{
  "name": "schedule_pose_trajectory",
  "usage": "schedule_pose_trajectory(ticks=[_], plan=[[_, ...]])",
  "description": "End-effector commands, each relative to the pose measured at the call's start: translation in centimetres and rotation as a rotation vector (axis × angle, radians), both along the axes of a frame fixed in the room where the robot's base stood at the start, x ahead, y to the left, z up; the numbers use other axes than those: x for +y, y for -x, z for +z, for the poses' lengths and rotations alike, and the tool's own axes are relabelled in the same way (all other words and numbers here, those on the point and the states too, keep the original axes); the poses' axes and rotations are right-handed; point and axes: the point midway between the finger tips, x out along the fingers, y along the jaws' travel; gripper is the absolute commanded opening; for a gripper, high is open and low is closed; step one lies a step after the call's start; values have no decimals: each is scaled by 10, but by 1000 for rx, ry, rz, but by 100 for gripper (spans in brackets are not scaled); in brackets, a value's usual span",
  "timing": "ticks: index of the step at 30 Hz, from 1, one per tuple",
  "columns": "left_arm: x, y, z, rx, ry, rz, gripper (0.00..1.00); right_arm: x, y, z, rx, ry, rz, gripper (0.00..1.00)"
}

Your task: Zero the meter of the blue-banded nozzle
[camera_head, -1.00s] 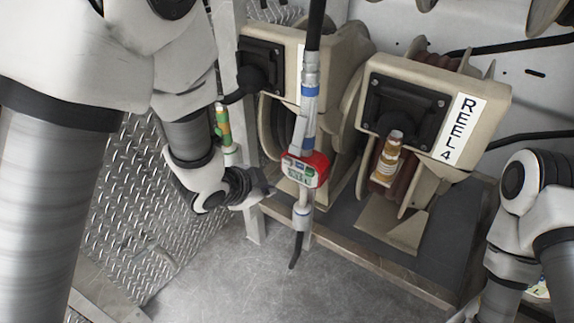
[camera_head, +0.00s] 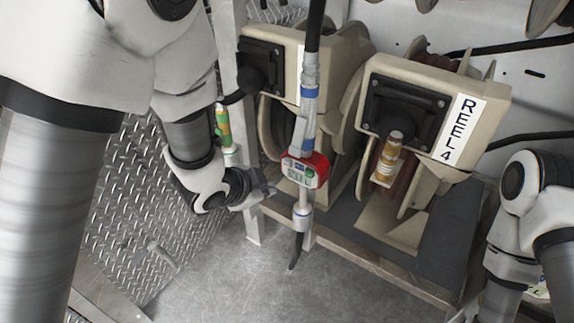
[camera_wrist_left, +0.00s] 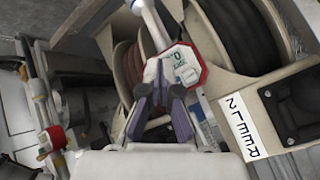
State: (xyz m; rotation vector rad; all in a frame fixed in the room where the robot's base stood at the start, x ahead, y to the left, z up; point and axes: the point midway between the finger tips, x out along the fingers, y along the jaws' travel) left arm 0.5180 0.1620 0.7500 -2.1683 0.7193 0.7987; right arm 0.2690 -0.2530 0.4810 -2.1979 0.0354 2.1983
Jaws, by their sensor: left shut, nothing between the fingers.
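The blue-banded nozzle (camera_head: 309,92) hangs upright in front of the reels in the head view. Its red-rimmed meter (camera_head: 305,170) has a small display and buttons, and the display digits are too small to read surely. In the left wrist view the meter (camera_wrist_left: 180,66) lies just beyond the fingertips. My left gripper (camera_head: 268,191) is shut and empty, to the left of the meter and slightly lower in the head view. Its closed fingers (camera_wrist_left: 163,88) point at the meter's lower edge in the wrist view; I cannot tell whether they touch. My right gripper is not in view.
A green-banded nozzle (camera_head: 223,127) hangs behind my left arm. A raised platform edge (camera_head: 385,270) runs below the reels. The metal floor (camera_head: 235,285) in front is clear.

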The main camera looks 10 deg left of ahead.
Motion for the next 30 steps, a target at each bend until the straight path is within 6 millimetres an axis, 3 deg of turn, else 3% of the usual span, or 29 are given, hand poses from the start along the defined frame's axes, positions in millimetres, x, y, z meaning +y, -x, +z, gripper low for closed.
schedule_pose_trajectory(ticks=[11, 15, 18, 30], plan=[[0, 1, -1, -1, -16, -14, 0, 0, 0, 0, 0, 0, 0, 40], [12, 22, -12, 29, -76, -106, 0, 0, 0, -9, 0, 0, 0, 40], [21, 29, -9, 27, -39, -109, 0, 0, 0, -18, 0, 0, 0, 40], [24, 26, 1, 7, -2, -87, 0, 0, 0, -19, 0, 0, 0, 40]])
